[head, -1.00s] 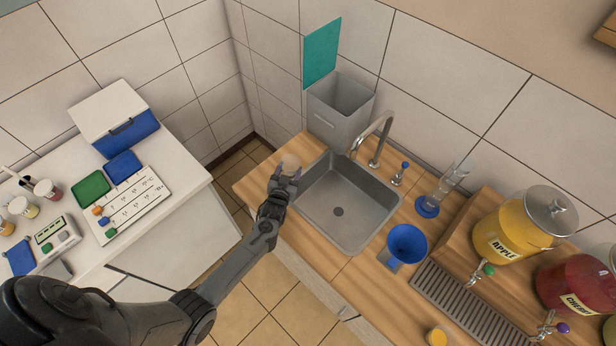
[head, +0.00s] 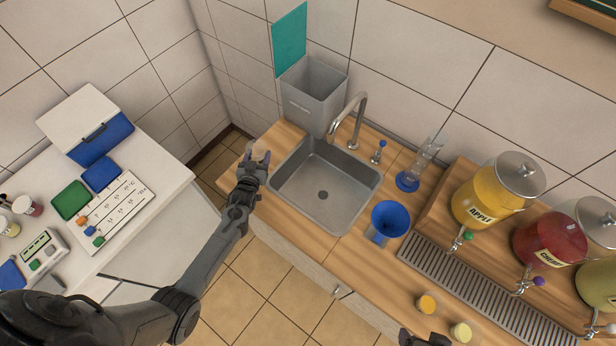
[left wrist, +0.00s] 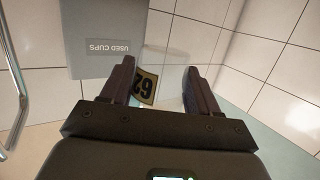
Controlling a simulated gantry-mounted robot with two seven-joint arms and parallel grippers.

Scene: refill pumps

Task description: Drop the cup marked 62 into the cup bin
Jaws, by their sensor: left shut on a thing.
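My left gripper (head: 257,159) is shut on a clear cup (head: 261,151), above the left end of the wooden counter beside the sink. In the left wrist view the see-through cup (left wrist: 172,70) is between the fingers, and its tan label (left wrist: 146,87) reads 62, upside down. The grey cup bin (head: 313,98) stands behind the sink's back-left corner. Its USED CUPS label (left wrist: 108,48) shows in the left wrist view. The cup is outside the bin, apart from it. Part of my right gripper (head: 425,340) shows at the bottom edge; its fingers are not clear.
The sink (head: 325,185) and its tall faucet (head: 352,118) are right of the gripper. A blue funnel (head: 390,220), apple dispenser (head: 482,200) and cherry dispenser (head: 548,241) stand farther right. Two filled cups are near the front, one orange (head: 427,304). A teal panel (head: 289,40) rises behind the bin.

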